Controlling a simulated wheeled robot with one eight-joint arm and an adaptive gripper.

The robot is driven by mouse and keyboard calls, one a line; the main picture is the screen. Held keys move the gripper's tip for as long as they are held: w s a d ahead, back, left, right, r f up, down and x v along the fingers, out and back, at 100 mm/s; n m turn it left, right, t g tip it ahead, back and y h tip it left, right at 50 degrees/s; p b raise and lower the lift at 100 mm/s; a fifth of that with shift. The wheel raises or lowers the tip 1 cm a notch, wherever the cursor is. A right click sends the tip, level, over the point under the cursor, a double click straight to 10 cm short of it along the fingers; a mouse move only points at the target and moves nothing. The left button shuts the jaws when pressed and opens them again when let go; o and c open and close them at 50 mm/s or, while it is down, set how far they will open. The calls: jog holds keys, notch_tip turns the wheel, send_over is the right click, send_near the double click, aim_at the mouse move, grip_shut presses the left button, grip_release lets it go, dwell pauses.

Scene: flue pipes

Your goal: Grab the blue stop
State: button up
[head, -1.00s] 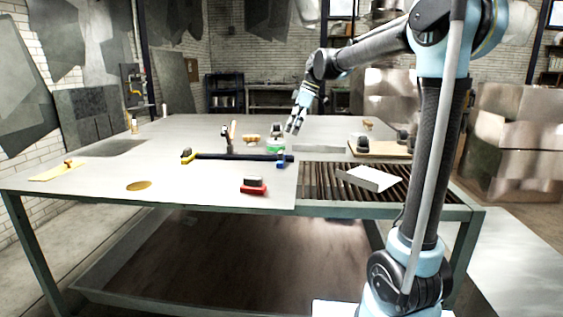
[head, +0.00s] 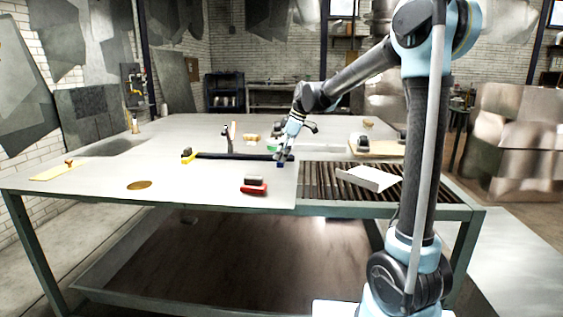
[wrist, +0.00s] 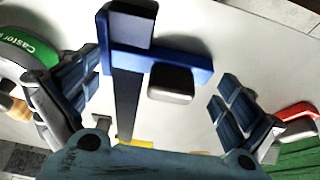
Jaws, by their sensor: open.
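The blue stop (head: 280,164) sits at the right end of a long black bar (head: 235,156) on the table. In the wrist view the blue stop (wrist: 185,64) is a blue crosspiece over the black bar (wrist: 127,105). A grey rounded block (wrist: 171,84) lies beside the bar against the crosspiece. My gripper (head: 286,150) is above the blue stop, and its fingers partly hide it in the head view. In the wrist view my gripper (wrist: 160,95) is open and empty, its fingers apart on either side of the bar and block.
A yellow piece (head: 187,156) is at the bar's left end. A red-based block (head: 254,187) stands near the front edge. A green-rimmed round item labelled "Castor" (wrist: 35,45) is close to the left finger. A slatted section (head: 325,183) lies right, with a white slab (head: 370,178).

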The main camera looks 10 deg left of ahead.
jog(key=shift+c, duration=0.6)
jog(key=c, duration=0.9)
jog(key=shift+o, duration=0.2)
